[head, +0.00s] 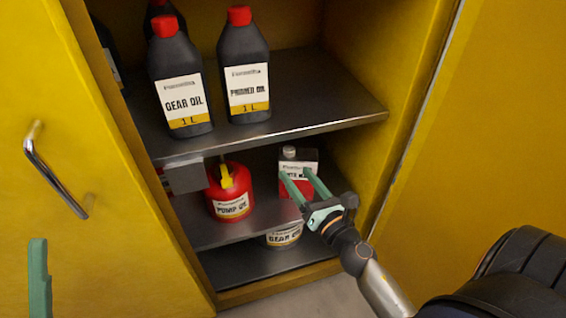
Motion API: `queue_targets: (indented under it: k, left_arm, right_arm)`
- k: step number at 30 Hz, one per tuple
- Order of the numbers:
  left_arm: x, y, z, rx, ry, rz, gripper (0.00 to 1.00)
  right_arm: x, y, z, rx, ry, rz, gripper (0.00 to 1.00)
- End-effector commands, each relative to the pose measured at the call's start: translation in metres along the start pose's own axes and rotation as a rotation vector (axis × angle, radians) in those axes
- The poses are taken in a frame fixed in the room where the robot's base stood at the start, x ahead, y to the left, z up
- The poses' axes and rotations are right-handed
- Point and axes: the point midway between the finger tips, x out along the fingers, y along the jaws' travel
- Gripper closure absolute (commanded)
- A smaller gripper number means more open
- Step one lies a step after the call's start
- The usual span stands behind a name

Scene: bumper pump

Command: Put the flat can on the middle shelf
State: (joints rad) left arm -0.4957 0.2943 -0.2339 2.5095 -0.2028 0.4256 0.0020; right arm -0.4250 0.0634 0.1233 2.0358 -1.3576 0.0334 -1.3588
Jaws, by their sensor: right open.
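A flat-sided red and white can (304,158) with a pale cap stands upright on the middle shelf (196,226), toward its right side. My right gripper (297,173) is open in front of this can, its two green fingers pointing at it and covering part of it. I cannot tell whether the fingers touch it. A low round tin labelled gear oil (285,237) sits on the bottom shelf (235,268), its top partly hidden by the middle shelf. One green finger of my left gripper (39,278) shows at the lower left edge, away from the shelves.
A red pump oil can (231,192) stands left of the flat-sided can. Dark oil bottles (248,72) stand on the upper shelf (325,92). A grey block (185,176) hangs near the left. The open yellow door (60,130) and the cabinet's right side bound the opening.

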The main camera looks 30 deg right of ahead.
Motion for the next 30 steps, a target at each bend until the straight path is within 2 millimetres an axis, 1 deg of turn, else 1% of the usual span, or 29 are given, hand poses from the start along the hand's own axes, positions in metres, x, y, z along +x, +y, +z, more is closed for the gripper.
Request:
queue_targets:
  k: [1, 2, 3, 5, 6, 8, 9, 12, 15, 18, 19, 23, 30]
  left_arm:
    - [0.000, 0.000, 0.000, 0.000, 0.001, 0.001, 0.50]
    - [0.001, 0.000, 0.000, 0.001, 0.001, 0.001, 0.50]
    - [0.001, 0.000, 0.000, 0.001, 0.001, 0.001, 0.50]
    - [0.001, 0.000, 0.000, 0.002, 0.002, 0.001, 0.50]
    - [0.001, 0.000, 0.000, 0.002, 0.002, 0.001, 0.50]
    - [0.001, 0.000, 0.000, 0.002, 0.002, 0.001, 0.50]
    - [0.001, 0.000, 0.000, 0.003, 0.002, 0.001, 0.50]
    - [0.001, 0.000, 0.000, 0.004, 0.001, 0.001, 0.50]
    - [0.001, -0.001, 0.000, 0.006, 0.001, 0.001, 0.50]
    - [0.001, -0.001, 0.000, 0.007, 0.001, 0.001, 0.50]
    - [0.001, -0.001, 0.000, 0.008, 0.001, 0.001, 0.50]
    - [0.001, -0.001, 0.000, 0.009, 0.001, 0.001, 0.50]
    - [0.001, -0.002, 0.000, 0.009, 0.001, 0.001, 0.50]
  right_arm:
    - [-0.001, 0.024, 0.012, 0.166, -0.010, 0.076, 0.31]
    - [-0.003, 0.040, 0.019, 0.290, -0.011, 0.129, 0.31]
    - [-0.006, 0.064, 0.030, 0.472, -0.003, 0.207, 0.31]
    - [-0.016, 0.099, 0.050, 0.760, 0.029, 0.332, 0.31]
    - [-0.025, 0.121, 0.064, 0.955, 0.065, 0.416, 0.31]
    - [-0.041, 0.152, 0.086, 1.240, 0.139, 0.539, 0.31]
    - [-0.053, 0.170, 0.101, 1.421, 0.200, 0.616, 0.31]
    - [-0.083, 0.202, 0.137, 1.822, 0.374, 0.779, 0.31]
    - [-0.107, 0.219, 0.165, 2.120, 0.546, 0.890, 0.31]
    - [-0.121, 0.227, 0.183, 2.305, 0.672, 0.953, 0.31]
    - [-0.124, 0.228, 0.187, 2.339, 0.697, 0.966, 0.31]
    - [-0.129, 0.229, 0.193, 2.408, 0.747, 0.985, 0.31]
    - [-0.128, 0.229, 0.193, 2.406, 0.744, 0.983, 0.31]
